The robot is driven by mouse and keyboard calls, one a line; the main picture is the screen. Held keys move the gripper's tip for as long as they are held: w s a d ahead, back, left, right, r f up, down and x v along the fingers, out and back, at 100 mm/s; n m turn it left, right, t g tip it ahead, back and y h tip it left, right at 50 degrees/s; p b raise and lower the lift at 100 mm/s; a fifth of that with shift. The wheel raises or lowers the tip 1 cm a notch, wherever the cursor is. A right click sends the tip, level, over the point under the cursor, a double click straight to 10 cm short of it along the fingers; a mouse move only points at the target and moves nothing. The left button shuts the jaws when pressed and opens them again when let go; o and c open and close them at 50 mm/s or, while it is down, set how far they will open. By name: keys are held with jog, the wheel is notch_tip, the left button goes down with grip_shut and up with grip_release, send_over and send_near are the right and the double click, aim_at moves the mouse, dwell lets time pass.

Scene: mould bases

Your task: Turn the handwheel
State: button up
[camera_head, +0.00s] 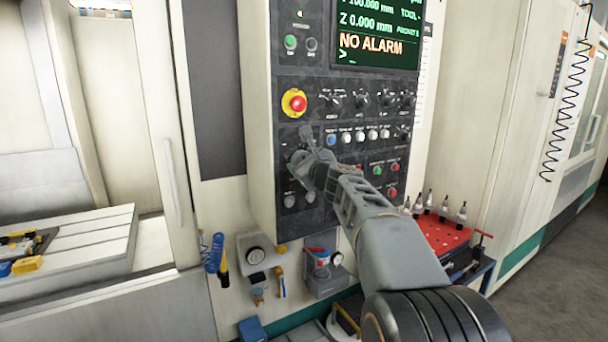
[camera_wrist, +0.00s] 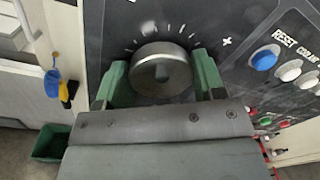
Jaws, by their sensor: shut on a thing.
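The handwheel (camera_wrist: 161,71) is a round grey metal knob with ridged sides on the dark control panel. Tick marks and a plus sign surround it in the wrist view. My gripper (camera_wrist: 162,84) has one green finger on each side of the handwheel and is shut on it. In the head view my gripper (camera_head: 306,158) reaches the lower left of the panel (camera_head: 340,214) and hides most of the handwheel.
A red emergency button (camera_head: 294,103) on a yellow ring sits above my gripper. A blue reset button (camera_wrist: 264,58) and several white buttons are to the right. A screen (camera_head: 375,35) reads NO ALARM. A red tool cart (camera_head: 445,238) stands at the lower right.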

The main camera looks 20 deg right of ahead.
jog(key=n+b, duration=0.5)
jog(key=n, duration=0.3)
jog(key=n+y+b, duration=0.1)
jog(key=n+b, duration=0.4)
jog(key=n, duration=0.4)
jog(key=n+b, duration=0.6)
jog(key=n, duration=0.2)
jog(key=shift+d+f+n+y, duration=0.1)
jog(key=shift+f+n+y, duration=0.2)
jog(key=shift+f+n, duration=0.1)
jog(key=o, duration=0.9)
jog(key=s+b, duration=0.1)
jog(key=s, duration=0.3)
jog(key=s+d+b, duration=0.1)
jog(key=s+b, duration=0.1)
jog(key=s, duration=0.3)
jog(key=s+d+b, duration=0.1)
jog(key=s, duration=0.3)
jog(key=shift+s+d+f+b, duration=0.1)
jog(key=shift+s+b, duration=0.25)
